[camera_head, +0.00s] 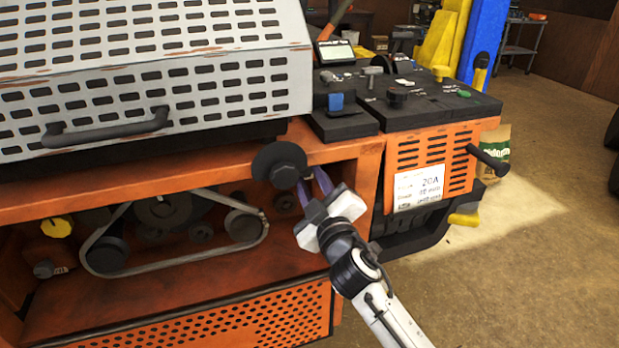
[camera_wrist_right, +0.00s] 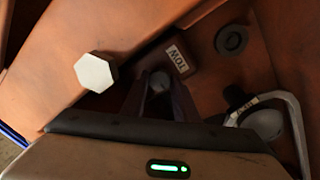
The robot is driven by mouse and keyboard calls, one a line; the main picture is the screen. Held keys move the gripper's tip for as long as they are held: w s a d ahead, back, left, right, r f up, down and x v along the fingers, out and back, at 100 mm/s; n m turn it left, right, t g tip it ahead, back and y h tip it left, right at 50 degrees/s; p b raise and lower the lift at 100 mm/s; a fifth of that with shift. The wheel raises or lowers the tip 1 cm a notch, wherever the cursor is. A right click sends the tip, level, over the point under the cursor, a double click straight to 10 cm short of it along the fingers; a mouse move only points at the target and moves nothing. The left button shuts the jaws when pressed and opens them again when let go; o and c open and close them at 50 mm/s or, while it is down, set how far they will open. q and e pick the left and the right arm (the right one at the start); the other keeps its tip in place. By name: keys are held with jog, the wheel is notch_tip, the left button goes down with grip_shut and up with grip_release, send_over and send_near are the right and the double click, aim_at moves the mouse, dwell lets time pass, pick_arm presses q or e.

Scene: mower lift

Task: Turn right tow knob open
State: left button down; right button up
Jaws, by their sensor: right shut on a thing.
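A block with a TOW label (camera_wrist_right: 178,60) sits on the orange mower frame in the right wrist view. Just below it, a small dark round knob (camera_wrist_right: 160,80) shows between my fingertips. My right gripper (camera_head: 314,181) reaches under the orange ledge in the camera_head view, its purple-grey fingers pointing up. It also shows in the right wrist view (camera_wrist_right: 160,92), shut on the tow knob. In the camera_head view the fingers and the ledge's shadow hide most of the knob, so its turn angle cannot be read. My left gripper is not in view.
A dark round disc (camera_head: 280,165) is close left of my fingers. A pale hex bolt head (camera_wrist_right: 95,72) is left of them in the right wrist view. A belt (camera_head: 170,265) runs in the open bay. An orange vented box (camera_head: 430,165) stands to the right.

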jog(key=o, duration=1.1)
jog(key=shift+c, duration=0.2)
jog(key=shift+s, duration=0.15)
jog(key=v, duration=1)
jog(key=shift+s+d, duration=0.1)
jog(key=shift+d, duration=0.05)
